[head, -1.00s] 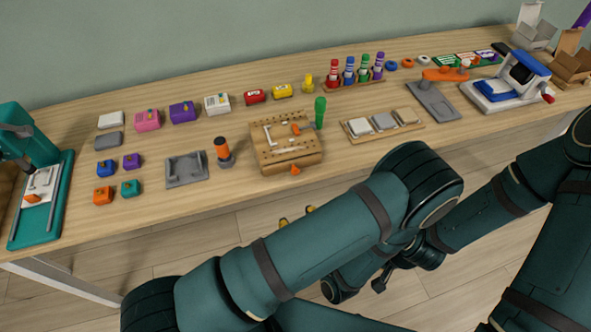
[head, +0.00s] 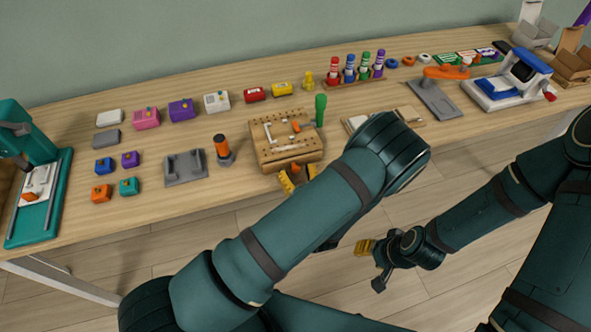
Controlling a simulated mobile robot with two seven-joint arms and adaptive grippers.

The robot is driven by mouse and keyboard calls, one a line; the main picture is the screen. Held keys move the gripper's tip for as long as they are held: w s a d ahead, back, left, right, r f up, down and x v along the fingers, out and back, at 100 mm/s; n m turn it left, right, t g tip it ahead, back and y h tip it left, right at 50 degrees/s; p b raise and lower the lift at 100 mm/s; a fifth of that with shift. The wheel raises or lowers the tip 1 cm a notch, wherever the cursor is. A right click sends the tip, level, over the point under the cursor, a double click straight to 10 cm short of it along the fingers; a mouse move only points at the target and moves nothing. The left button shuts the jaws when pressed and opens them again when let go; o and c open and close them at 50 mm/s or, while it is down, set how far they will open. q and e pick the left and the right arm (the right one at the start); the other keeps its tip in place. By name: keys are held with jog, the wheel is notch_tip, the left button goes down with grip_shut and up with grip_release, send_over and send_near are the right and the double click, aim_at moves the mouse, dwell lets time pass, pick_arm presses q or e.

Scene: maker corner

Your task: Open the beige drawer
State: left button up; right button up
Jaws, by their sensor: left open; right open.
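The beige drawer is in the front of a light wooden box (head: 287,152) on the workbench, left of centre. The box's front is partly covered by my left gripper (head: 298,178), so I cannot clearly make out the orange knob or whether the fingers touch it. The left gripper is open, its yellow fingertips spread at the box's lower front edge. My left arm hides the rest of that hand. My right gripper (head: 366,247) is open, below the bench front over the floor, away from the box.
Small coloured blocks fill the bench's left.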

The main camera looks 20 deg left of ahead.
pick_arm(q)
jog(key=shift+w+a, duration=0.3)
jog(key=shift+w, duration=0.2)
grip_shut()
jog(key=v, duration=1.2)
jog(key=shift+f, duration=0.1)
